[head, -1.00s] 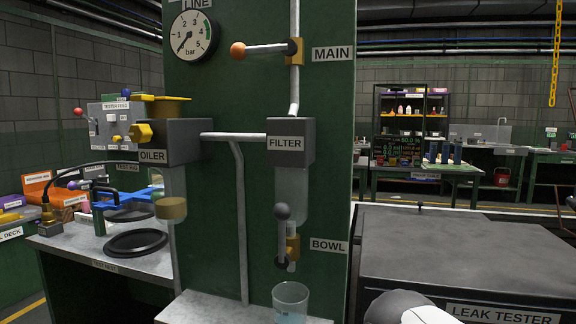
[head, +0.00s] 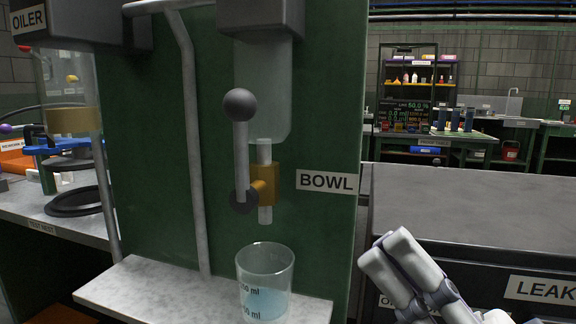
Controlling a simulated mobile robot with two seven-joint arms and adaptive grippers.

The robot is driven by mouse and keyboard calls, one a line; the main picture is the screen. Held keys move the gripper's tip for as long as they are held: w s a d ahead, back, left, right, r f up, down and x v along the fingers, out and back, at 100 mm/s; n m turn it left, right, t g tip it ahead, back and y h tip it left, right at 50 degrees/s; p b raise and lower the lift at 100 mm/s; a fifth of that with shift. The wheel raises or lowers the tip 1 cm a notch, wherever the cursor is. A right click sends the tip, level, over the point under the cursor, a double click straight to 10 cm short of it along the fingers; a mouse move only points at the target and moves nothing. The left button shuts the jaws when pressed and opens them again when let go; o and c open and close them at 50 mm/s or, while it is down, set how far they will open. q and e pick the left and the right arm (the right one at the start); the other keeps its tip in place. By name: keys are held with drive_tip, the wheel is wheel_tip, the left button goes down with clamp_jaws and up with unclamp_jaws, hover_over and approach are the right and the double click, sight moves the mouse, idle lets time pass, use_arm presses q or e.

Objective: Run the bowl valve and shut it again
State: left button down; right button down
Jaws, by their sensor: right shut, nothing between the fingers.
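The bowl valve (head: 263,185) is a brass body on a short pipe under the clear filter bowl (head: 262,90). Its grey lever (head: 241,150) stands upright, with a dark ball knob (head: 240,105) on top. A clear beaker (head: 266,285) with some pale blue liquid stands on the shelf below the valve outlet. My right gripper (head: 388,250) is at lower right, in front of the leak tester, shut and empty. It is right of the valve and apart from it. My left gripper is not in view.
The BOWL label (head: 327,182) is on the green panel right of the valve. A light shelf (head: 150,290) juts out below. The leak tester (head: 470,205) fills the right side. The oiler (head: 70,75) and a bench (head: 50,215) are at left.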

drive_tip(key=shift+s+d+r+n+g+y, duration=0.25)
drive_tip(key=shift+r+n+y, duration=0.1)
drive_tip(key=shift+r+n, duration=0.1)
drive_tip(key=shift+s+d+r+n+g+y, duration=0.15)
drive_tip(key=shift+s+d+r+n+y, duration=0.05)
drive_tip(key=shift+r+n+y, duration=0.2)
drive_tip(key=p, duration=0.1)
approach(256, 102)
wheel_tip(256, 102, up, 4)
drive_tip(key=shift+w+a, duration=0.45)
drive_tip(key=shift+a, duration=0.45)
drive_tip(key=shift+w+a, duration=0.5)
drive_tip(key=shift+a, duration=0.4)
drive_tip(key=shift+r+p, duration=0.1)
drive_tip(key=shift+p, duration=0.3)
